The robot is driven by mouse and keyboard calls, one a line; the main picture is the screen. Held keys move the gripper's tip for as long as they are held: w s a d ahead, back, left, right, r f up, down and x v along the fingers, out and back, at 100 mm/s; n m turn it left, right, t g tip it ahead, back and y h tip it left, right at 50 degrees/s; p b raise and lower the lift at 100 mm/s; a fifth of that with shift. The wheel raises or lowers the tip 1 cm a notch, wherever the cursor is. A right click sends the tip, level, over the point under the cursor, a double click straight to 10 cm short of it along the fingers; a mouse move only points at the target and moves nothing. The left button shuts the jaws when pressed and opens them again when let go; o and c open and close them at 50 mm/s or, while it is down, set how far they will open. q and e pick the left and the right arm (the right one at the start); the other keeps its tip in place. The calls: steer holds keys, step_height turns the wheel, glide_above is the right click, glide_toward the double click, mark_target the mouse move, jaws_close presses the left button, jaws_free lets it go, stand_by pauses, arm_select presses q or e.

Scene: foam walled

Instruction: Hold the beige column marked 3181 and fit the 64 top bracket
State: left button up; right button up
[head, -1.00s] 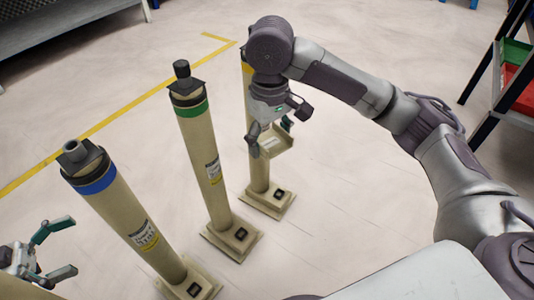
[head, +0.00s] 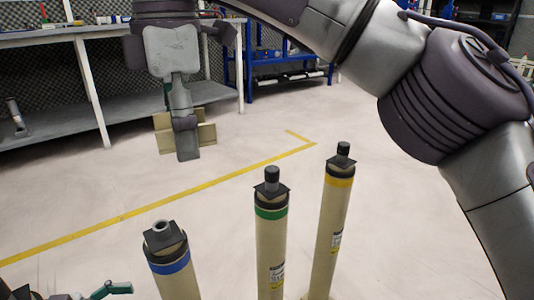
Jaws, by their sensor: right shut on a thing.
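Three beige columns stand upright in a row in the head view: one with a blue band (head: 170,273), one with a green band (head: 270,245) and one with a yellow band (head: 331,225). Their labels are too small to read, so I cannot tell which is 3181. My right gripper (head: 184,138) is shut on a beige angled bracket (head: 206,137), which appears above and behind the blue-banded column. The gripper hides the bracket's middle. My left gripper (head: 92,292) is at the bottom left, left of the blue-banded column. The frame edge cuts it off, and its opening cannot be judged.
A grey workbench (head: 50,88) stands along the back left, with a blue-framed rack (head: 285,72) beside it. A yellow line (head: 185,206) runs across the pale floor behind the columns. My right arm crosses the upper right. The floor between columns and bench is clear.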

arm_select(q)
steer(key=w+d, duration=0.1)
steer(key=d, duration=1.1)
arm_select(e)
steer(key=s+a+r, duration=0.2)
steer(key=a, duration=0.3)
steer(key=shift+s+r+n, duration=0.25)
steer(key=shift+n, duration=0.05)
arm_select(q)
steer(key=shift+w, duration=0.1)
steer(key=shift+c, duration=0.3)
jaws_close()
arm_select(e)
steer(key=shift+m, duration=0.5)
steer(key=shift+d+f, duration=0.1)
steer(key=shift+f, duration=2.7)
